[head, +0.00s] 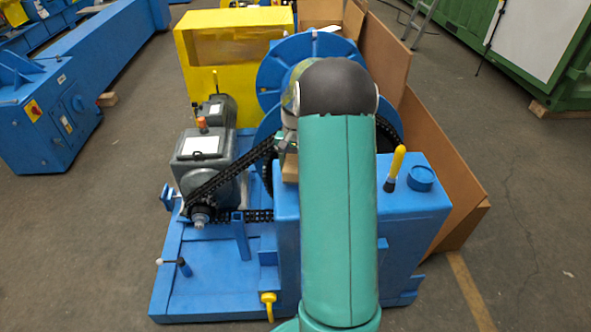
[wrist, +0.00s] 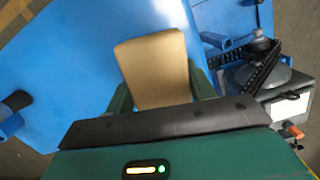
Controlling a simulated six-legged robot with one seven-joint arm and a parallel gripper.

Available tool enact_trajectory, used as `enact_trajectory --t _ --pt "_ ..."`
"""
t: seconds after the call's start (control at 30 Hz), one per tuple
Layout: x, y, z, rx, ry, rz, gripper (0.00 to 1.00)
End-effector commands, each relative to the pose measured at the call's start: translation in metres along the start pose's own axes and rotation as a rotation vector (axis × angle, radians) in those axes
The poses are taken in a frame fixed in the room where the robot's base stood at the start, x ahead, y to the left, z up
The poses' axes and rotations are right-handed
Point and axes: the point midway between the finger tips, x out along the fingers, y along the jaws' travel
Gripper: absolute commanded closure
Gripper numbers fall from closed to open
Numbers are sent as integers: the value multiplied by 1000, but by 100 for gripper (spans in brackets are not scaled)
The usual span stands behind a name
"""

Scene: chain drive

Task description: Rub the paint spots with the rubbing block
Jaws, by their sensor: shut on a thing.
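My gripper (wrist: 160,85) is shut on the tan rubbing block (wrist: 155,62), with a dark green finger on each side of it in the wrist view. The block's flat face shows over the blue machine surface (wrist: 85,70); I cannot tell whether it touches. In the head view my arm hides most of the gripper, and a tan edge of the block (head: 290,168) shows left of the arm, by the top of the blue housing (head: 287,225). I can make out no paint spots in either view; the arm and block may cover them.
A black chain (head: 230,175) runs from the sprocket by the grey gearbox (head: 205,165) toward the big blue wheel (head: 290,70). A yellow-handled lever (head: 395,165) and a blue cap (head: 421,178) stand on the housing, right of my arm. Brown panels (head: 430,150) stand at the right.

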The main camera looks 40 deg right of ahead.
Motion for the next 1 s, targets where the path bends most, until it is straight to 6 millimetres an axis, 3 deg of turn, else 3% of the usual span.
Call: enact_trajectory --t 0.53,1.0 --pt "-46 -8 13 -7 1 1 70" --pt "-49 -10 16 -8 -1 1 70"
